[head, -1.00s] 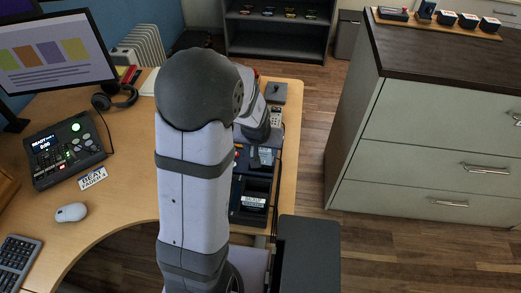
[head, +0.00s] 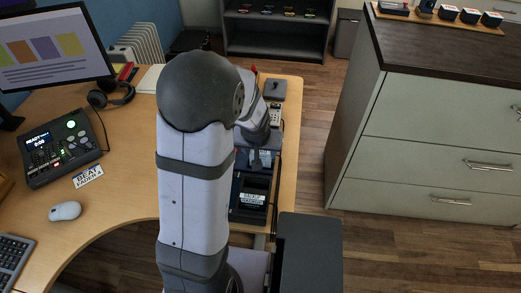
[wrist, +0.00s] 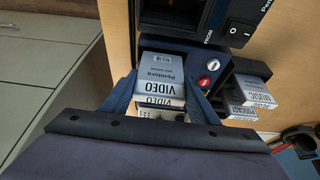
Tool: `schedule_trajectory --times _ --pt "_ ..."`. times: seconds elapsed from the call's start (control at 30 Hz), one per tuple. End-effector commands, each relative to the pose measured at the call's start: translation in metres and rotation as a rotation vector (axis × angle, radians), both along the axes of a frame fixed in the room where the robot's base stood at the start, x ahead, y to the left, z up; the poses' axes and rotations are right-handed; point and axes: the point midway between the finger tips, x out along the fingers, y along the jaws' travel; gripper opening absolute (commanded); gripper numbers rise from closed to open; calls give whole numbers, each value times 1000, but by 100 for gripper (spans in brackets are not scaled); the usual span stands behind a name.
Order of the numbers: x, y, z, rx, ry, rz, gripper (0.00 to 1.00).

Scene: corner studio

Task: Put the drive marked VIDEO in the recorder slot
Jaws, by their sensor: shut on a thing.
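The silver drive marked VIDEO (wrist: 160,82) is between the two blue fingers of my gripper (wrist: 161,97) in the wrist view. The gripper is shut on it, one finger on each side. The drive is against a dark blue unit (wrist: 190,56) with a red and a white button. I cannot tell how far the drive is in any opening there, and no recorder slot shows clearly. In the head view my gripper (head: 262,160) is over the row of devices on the right arm of the desk, mostly hidden by my arm.
Drives marked MUSIC (wrist: 252,92) and PODCAST (wrist: 242,112) sit in a dark holder close to the right. A black device with a rocker switch (wrist: 238,32) stands beyond. On the desk are a mixer (head: 60,150), a mouse (head: 65,211) and headphones (head: 110,92). A drawer cabinet (head: 430,130) stands right.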

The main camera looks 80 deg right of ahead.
Motion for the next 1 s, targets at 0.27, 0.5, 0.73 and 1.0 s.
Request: schedule_trajectory --times 0.27,0.5,0.73,1.0 --pt "0 0 -22 -1 0 0 30" --pt "0 0 -24 -1 0 0 30" --pt "0 0 -24 -1 0 0 30" --pt "0 0 -24 -1 0 0 30"
